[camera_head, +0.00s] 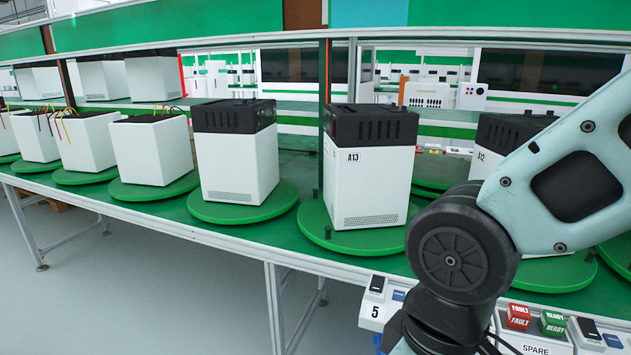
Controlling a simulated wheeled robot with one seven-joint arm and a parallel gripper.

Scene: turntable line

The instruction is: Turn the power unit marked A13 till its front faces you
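The power unit marked A13 (375,180) is a white box with a black slotted top. It stands upright on a round green turntable (335,238) near the middle of the view. Its broad face carries the A13 label at upper left and a vent grille along the bottom. A narrower strip of its left side also shows, so the unit sits at a slight angle to me. My arm crosses the right of the view, with its dark joint to the right of the turntable. My gripper is not in view.
A similar unit (235,165) stands on its turntable to the left, with open white boxes (150,150) beyond. The unit marked A12 (487,163) is partly behind my arm.

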